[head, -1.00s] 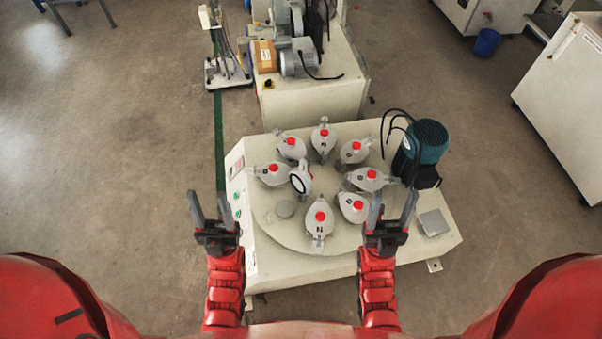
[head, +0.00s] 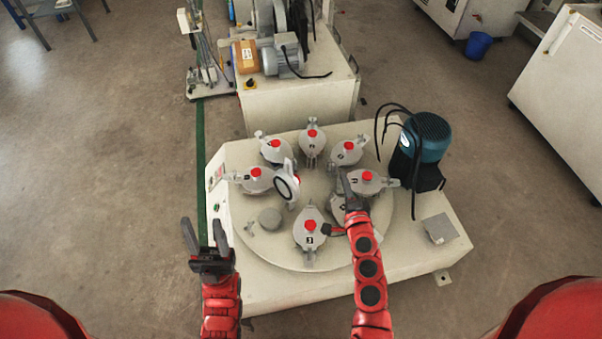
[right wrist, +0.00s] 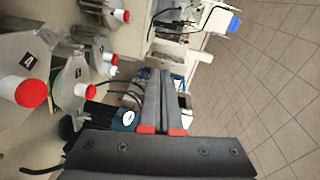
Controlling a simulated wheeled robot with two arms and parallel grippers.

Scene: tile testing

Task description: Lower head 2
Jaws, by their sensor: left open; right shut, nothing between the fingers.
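Several grey heads with red caps stand in a ring on a round turntable (head: 290,252). One head (head: 288,184) on the left is tilted up, with a black-ringed round face showing. My right gripper (head: 343,176) is shut and empty, above the right side of the ring. Its arm partly hides the front-right head (head: 338,208). In the right wrist view its fingers (right wrist: 163,78) lie together, with red-capped heads (right wrist: 72,92) to the left. My left gripper (head: 203,226) is open, beside the machine's left edge.
A blue-green motor (head: 428,135) with black cables stands at the machine's right. Another machine (head: 300,100) stands behind, and white cabinets (head: 568,90) stand at right.

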